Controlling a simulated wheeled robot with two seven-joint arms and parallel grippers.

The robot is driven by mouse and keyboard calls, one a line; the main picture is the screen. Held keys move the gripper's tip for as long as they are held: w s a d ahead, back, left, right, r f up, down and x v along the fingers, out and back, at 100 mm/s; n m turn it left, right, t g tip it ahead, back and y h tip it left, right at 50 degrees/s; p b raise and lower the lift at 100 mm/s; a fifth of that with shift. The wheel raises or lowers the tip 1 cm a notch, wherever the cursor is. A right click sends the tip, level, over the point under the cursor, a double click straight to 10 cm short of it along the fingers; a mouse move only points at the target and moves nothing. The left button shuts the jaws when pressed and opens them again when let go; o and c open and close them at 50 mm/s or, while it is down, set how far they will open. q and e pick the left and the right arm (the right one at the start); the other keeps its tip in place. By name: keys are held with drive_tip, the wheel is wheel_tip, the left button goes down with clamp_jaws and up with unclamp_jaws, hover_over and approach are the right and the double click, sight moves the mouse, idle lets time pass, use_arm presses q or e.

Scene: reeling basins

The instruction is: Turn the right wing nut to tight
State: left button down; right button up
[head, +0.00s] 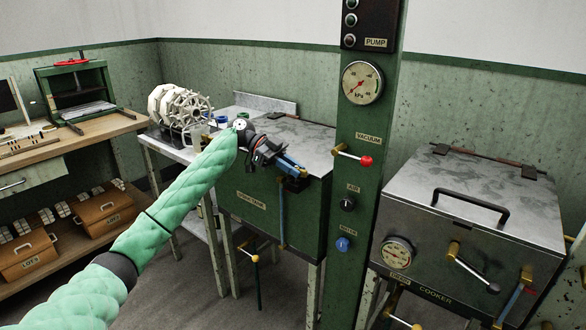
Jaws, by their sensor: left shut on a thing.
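My left gripper (287,168) reaches in from the left and is at the front upper edge of the green tank (254,203), near its right corner. Its jaws are shut on a small part there, which I take to be the right wing nut. The jaws hide most of that part, so its angle and tightness cannot be told. A thin blue rod (281,212) hangs down the tank's front just below the jaws. The tank's grey lid (300,139) lies flat and looks closed. My right gripper is not in view.
A green post (361,195) with a vacuum gauge (362,83) and a red-knobbed lever (366,161) stands right of the tank. The cooker (474,195) is further right. A reel (180,106) stands behind my left arm. A wooden bench (90,142) is at left.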

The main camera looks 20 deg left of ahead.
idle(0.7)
use_arm(q)
drive_tip(key=c, duration=1.4)
unclamp_jaws()
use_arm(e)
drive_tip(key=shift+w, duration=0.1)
